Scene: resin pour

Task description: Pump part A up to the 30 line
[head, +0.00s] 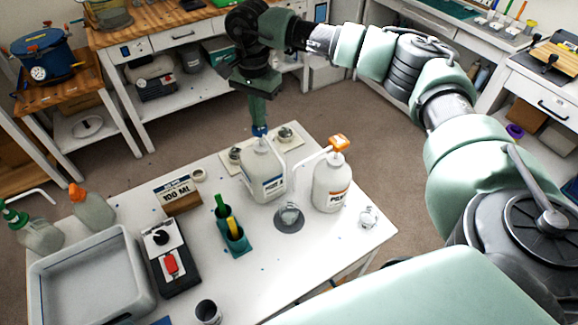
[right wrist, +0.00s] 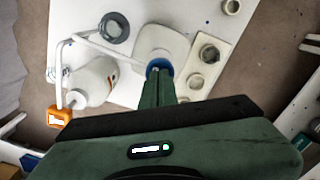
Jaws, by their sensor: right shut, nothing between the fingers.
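A white jug with a blue-marked label (head: 262,172) and a blue pump head (head: 260,131) stands near the back of the white table. My right gripper (head: 259,122) points down with its fingers closed and empty, at the top of that blue pump head. In the right wrist view the blue head (right wrist: 158,64) shows right at the fingertips (right wrist: 159,76); I cannot tell whether they touch. A clear cup (head: 289,213) stands on a grey round disc (head: 287,226) in front of the jugs. Its level and lines are too small to read. My left gripper is out of view.
A second white jug (head: 331,187) with an orange pump (head: 338,143) stands just right of the blue-pump jug. A green holder (head: 236,243), a 100 ML sign (head: 177,190), a black device (head: 172,262) and a grey tray (head: 92,272) fill the table's left side.

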